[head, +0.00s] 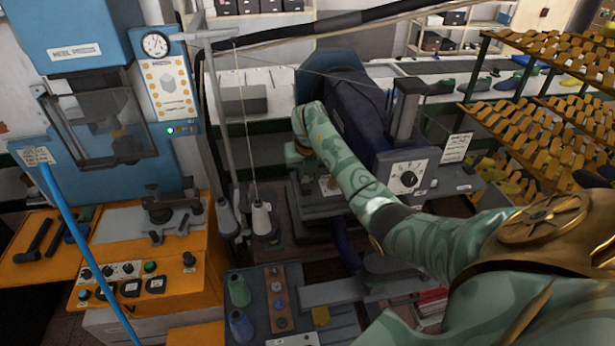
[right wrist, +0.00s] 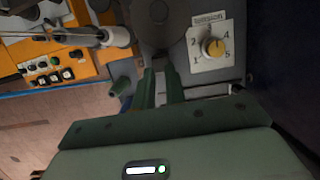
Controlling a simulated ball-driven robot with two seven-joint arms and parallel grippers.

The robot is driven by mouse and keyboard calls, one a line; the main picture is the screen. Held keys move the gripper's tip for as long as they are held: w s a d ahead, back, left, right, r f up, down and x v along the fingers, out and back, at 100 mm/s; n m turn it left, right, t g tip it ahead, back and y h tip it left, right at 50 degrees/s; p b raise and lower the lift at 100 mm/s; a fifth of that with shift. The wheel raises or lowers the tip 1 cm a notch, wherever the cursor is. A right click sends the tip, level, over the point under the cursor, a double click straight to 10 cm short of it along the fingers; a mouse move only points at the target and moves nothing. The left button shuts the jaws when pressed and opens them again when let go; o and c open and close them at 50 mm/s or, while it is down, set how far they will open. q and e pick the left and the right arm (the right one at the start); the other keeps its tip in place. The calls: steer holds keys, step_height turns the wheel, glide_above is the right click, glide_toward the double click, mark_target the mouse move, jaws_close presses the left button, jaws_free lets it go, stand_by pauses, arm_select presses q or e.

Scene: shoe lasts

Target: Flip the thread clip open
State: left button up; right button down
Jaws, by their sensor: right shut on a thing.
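My right arm reaches in from the right in the head view. Its gripper (head: 301,155) is at the sewing machine (head: 372,112), left of the machine's dial panel. In the right wrist view the two green fingers (right wrist: 159,75) are close together beside the machine's grey surface. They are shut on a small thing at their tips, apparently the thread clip. The clip is too small and dark to make out, so whether it is open or shut cannot be told. My left gripper is not in view.
A yellow tension dial (right wrist: 212,47) is right of the fingers in the wrist view. A white thread cone (head: 262,218) stands left of the machine, its thread running upward. A blue and orange press (head: 100,110) stands at left. Racks of lasts (head: 545,110) fill the right.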

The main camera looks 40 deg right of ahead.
steer(key=shift+w+d+g+y+b, duration=0.15)
steer(key=shift+w+g+y+b, duration=0.35)
steer(key=shift+g, duration=0.2)
steer(key=shift+w+d+g+y+b, duration=0.3)
steer(key=shift+g+y+b, duration=0.1)
steer(key=shift+g+b, duration=0.5)
steer(key=c, duration=1.4)
jaws_free()
steer(key=shift+w, duration=0.1)
steer(key=shift+c, duration=0.2)
steer(key=shift+w, duration=0.1)
step_height(320, 180, up, 16)
steer(key=shift+w+d+r, duration=0.15)
steer(key=shift+w+d, duration=0.15)
steer(key=shift+w, duration=0.15)
